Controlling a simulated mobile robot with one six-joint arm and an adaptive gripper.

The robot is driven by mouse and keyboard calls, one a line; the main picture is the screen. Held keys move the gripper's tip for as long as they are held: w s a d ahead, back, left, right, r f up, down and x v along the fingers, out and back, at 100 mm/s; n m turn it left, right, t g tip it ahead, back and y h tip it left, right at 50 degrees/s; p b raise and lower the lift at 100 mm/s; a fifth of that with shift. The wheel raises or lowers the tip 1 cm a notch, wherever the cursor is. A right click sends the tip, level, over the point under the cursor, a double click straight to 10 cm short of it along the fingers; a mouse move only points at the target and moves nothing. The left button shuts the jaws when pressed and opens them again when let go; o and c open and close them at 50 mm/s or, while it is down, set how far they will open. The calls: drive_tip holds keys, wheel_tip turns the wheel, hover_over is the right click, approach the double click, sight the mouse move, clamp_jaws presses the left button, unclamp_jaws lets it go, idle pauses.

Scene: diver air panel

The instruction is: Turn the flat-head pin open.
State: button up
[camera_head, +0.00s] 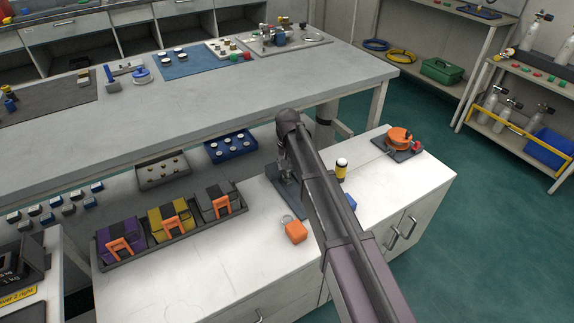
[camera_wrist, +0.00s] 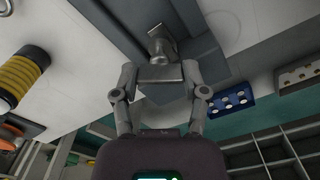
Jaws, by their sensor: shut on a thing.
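The flat-head pin (camera_wrist: 160,42) shows in the wrist view as a short grey metal piece with a flat end, in front of a dark grey plate (camera_wrist: 110,22). My gripper (camera_wrist: 160,74) is shut on it, with one finger on each side. The contact between the fingertips and the pin is partly hidden. In the head view my gripper (camera_head: 287,176) is low over the dark plate (camera_head: 284,190) on the white cabinet top, and my arm hides most of the pin there.
A grey bench (camera_head: 190,110) rises behind. The front left of the top is clear.

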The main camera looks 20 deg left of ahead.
drive_tip(key=shift+n, duration=2.3)
drive_tip(key=o, duration=1.2)
drive_tip(key=shift+f, duration=0.15)
drive_tip(key=shift+c, duration=0.2)
